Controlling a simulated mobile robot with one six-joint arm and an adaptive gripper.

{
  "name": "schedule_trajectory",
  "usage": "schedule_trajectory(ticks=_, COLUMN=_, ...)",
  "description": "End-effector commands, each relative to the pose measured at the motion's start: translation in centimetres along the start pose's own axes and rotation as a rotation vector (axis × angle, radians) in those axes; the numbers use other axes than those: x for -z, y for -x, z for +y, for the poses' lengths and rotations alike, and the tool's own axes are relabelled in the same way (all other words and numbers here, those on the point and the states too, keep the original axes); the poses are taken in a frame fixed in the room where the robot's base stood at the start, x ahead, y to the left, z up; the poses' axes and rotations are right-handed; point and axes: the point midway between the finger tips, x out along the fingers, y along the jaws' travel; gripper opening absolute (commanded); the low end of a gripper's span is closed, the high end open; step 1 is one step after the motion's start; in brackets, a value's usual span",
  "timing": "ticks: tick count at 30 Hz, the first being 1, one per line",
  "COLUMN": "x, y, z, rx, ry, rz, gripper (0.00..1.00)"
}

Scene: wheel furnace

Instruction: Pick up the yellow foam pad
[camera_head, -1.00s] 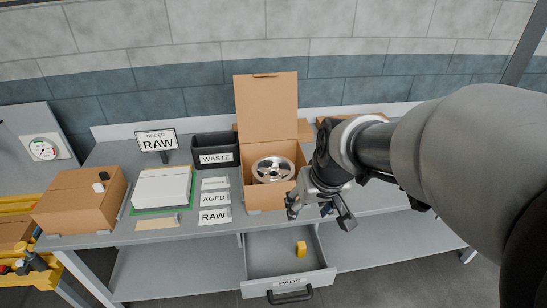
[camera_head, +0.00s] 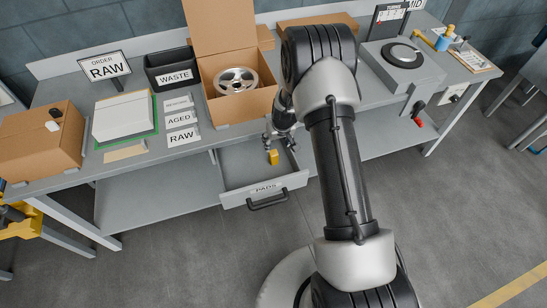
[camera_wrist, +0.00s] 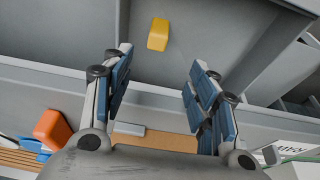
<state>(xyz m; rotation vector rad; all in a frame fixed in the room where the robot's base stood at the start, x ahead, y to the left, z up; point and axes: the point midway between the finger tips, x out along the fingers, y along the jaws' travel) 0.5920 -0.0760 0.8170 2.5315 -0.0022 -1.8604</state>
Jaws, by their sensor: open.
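The yellow foam pad (camera_head: 273,157) is a small block inside the open drawer (camera_head: 262,190) labelled PADS. In the wrist view the pad (camera_wrist: 158,34) lies on the grey drawer floor (camera_wrist: 190,62), beyond the fingertips and between their lines. My gripper (camera_head: 279,145) is at the drawer's back part, beside and apparently above the pad. In the wrist view my gripper (camera_wrist: 163,58) has its two blue-padded fingers spread, with nothing between them. The pad is apart from both fingers. My arm hides part of the bench right of the drawer.
An open carton (camera_head: 240,103) holding a metal wheel (camera_head: 236,80) stands behind the drawer. A black WASTE bin (camera_head: 172,71), label cards (camera_head: 181,120) and a closed carton (camera_head: 42,142) are to the left. A grey device (camera_head: 402,64) stands right. Floor before the drawer is clear.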

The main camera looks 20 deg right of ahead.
Motion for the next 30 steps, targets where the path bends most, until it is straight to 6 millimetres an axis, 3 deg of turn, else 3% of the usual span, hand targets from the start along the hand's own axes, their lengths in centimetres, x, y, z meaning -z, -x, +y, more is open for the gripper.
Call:
schedule_trajectory(ticks=3, x=-0.3, y=-3.1, z=-0.1, rx=0.001, ry=0.001, rz=-0.004, gripper=0.53)
schedule_trajectory(ticks=12, x=-0.2, y=-9.0, z=-0.1, rx=0.002, ry=0.001, rz=-0.004, gripper=0.53)
schedule_trajectory(ticks=20, x=0.0, y=-10.8, z=0.0, rx=0.001, ry=0.002, rz=-0.002, gripper=0.53)
schedule_trajectory(ticks=30, x=0.4, y=-15.3, z=0.4, rx=0.001, ry=0.000, rz=-0.003, gripper=0.53)
